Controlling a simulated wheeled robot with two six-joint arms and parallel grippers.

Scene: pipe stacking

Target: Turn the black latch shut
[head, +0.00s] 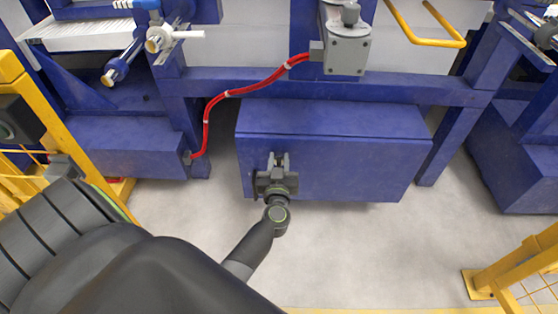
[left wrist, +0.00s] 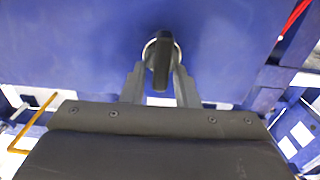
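The black latch (left wrist: 162,62) shows in the left wrist view as a black bar-shaped handle on a round silver base, set in a blue panel. Its long side runs up and down in that picture. My left gripper (left wrist: 159,72) is open, with one grey finger on each side of the latch's lower part. Whether the fingers touch it I cannot tell. In the head view my left gripper (head: 278,161) is at the front of the blue box (head: 350,165), left of its middle, and hides the latch. My right gripper is not in view.
A red cable (head: 255,86) runs above the box from a grey unit (head: 346,52) to a blue block on the left. Blue posts stand at both sides. Yellow fencing (head: 520,262) stands at lower right and at left. The grey floor before the box is clear.

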